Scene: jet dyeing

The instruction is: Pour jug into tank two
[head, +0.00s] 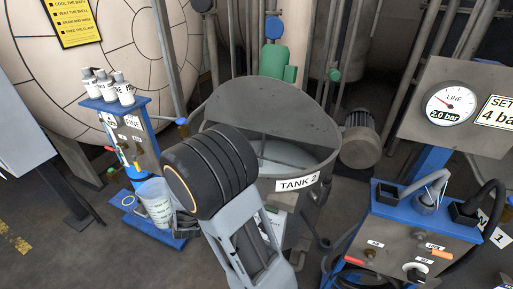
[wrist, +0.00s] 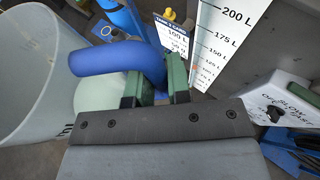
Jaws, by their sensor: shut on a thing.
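The jug (head: 154,203) is a translucent pale bucket shape with printed marks, left of the tank in the head view. In the wrist view the jug (wrist: 28,65) fills the left side, with a blue handle (wrist: 105,58) and pale contents low inside. My gripper (wrist: 157,82) is shut on the blue handle, a green-padded finger on each side. In the head view my dark wrist hides part of the jug and most of the gripper. The jug looks near upright, outside the tank. Tank two (head: 322,165) is a grey open-topped round tank labelled TANK 2, its half lid raised and pale liquid inside.
A blue stand (head: 128,105) with several white bottles (head: 108,86) is at the left, its blue base near the jug. A blue-topped control stand (head: 415,225) is at the right. A level scale (wrist: 222,45) and a white control box (wrist: 285,110) show in the wrist view.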

